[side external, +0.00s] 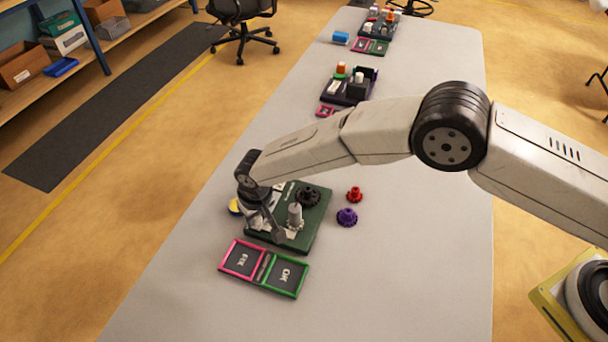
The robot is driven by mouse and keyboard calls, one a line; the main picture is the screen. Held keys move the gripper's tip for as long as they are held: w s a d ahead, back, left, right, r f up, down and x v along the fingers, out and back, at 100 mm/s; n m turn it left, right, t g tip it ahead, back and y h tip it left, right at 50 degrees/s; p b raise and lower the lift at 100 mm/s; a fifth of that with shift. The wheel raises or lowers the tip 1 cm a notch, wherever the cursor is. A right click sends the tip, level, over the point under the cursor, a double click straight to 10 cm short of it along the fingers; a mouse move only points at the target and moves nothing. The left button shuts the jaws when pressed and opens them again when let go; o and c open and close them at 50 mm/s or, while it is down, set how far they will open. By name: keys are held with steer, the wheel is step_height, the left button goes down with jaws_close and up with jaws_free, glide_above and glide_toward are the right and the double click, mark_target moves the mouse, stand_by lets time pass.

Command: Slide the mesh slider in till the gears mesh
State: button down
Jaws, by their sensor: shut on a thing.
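The dark green gear board (316,226) lies on the grey table. A black gear (309,196) sits at its far right part, and a pale grey upright post (295,213) stands just in front of it. My gripper (271,229) reaches down over the left part of the board, left of the post. It is shut on the mesh slider, which the fingers and wrist mostly hide. I cannot tell from this view whether the gears touch.
A red gear (355,194) and a purple gear (347,217) lie loose right of the board. A tray with pink and green frames (264,268) lies in front. A yellow and blue round thing (235,206) is partly hidden at left. More kits (349,86) stand farther back.

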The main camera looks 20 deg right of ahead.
steer(key=shift+w+d, duration=1.3)
steer(key=c, duration=0.7)
jaws_free()
steer(key=shift+r, duration=0.1)
steer(key=shift+r, duration=2.9)
